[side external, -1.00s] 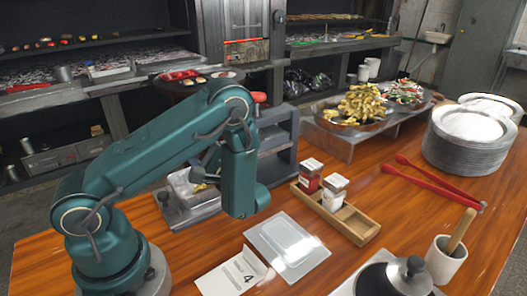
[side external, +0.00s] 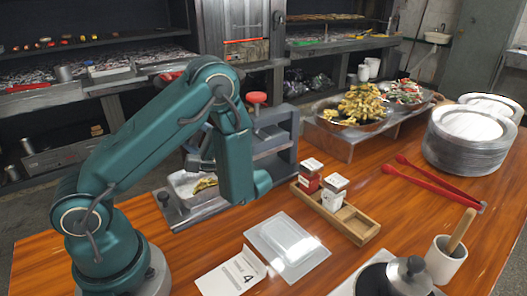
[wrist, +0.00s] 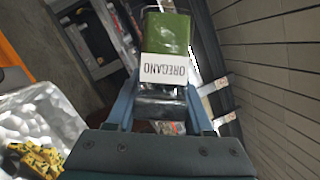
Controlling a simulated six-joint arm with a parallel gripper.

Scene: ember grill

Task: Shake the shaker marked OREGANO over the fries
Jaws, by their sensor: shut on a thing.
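My gripper (wrist: 160,108) is shut on the shaker marked OREGANO (wrist: 165,50), which has a green section and a white label that reads upside down in the wrist view. The shaker is not visible in the side view, where my arm hides most of the gripper. A metal tray (wrist: 58,108) with yellow fries (wrist: 36,158) shows at the lower left of the wrist view, off to the side of the shaker. In the side view the tray (side external: 181,185) stands behind my arm, partly covered, with some yellow fries (side external: 205,185) showing.
A wooden rack (side external: 357,224) holds a red shaker (side external: 309,176) and a white-labelled shaker (side external: 334,193). A pan of yellow food (side external: 362,104), red tongs (side external: 440,182), stacked plates (side external: 468,150), a clear plate (side external: 287,246) and a number card (side external: 231,274) stand around.

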